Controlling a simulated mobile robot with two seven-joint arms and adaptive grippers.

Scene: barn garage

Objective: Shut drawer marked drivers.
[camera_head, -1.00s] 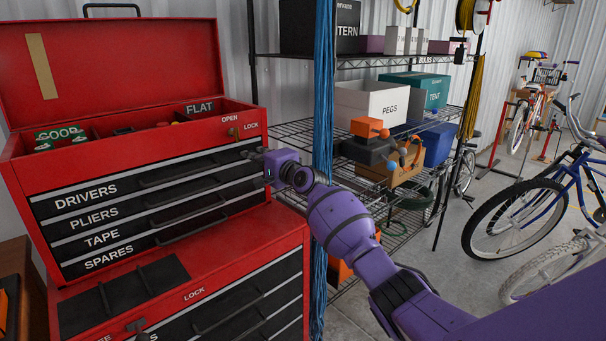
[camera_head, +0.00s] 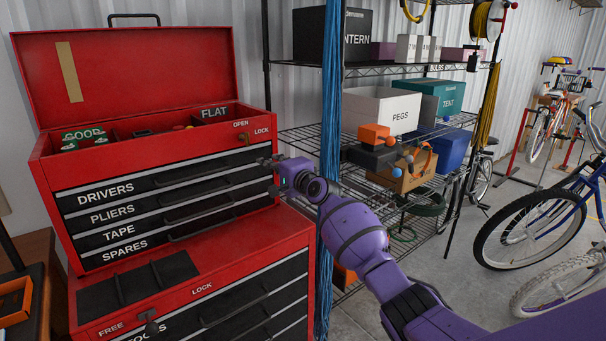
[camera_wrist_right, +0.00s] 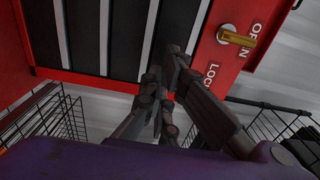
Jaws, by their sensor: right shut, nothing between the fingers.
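The drawer marked DRIVERS (camera_head: 106,194) is the top black drawer of the red tool chest (camera_head: 48,212), above PLIERS, TAPE and SPARES. Its front looks nearly level with those below; I cannot tell whether a small gap remains. My right gripper (camera_head: 268,162) is shut and empty at the right end of the top drawers, by the chest's right front edge. In the right wrist view its fingertips (camera_wrist_right: 172,72) are together in front of the drawer fronts' end; contact is unclear. My left gripper is not in view.
The chest's lid (camera_head: 150,75) stands open. A brass key (camera_wrist_right: 238,37) sits by OPEN and LOCK. A lower red cabinet (camera_head: 200,285) is beneath. A blue cord bundle (camera_head: 330,120) and wire shelves (camera_head: 300,135) stand close right of the chest. Bicycles (camera_head: 535,220) are farther right.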

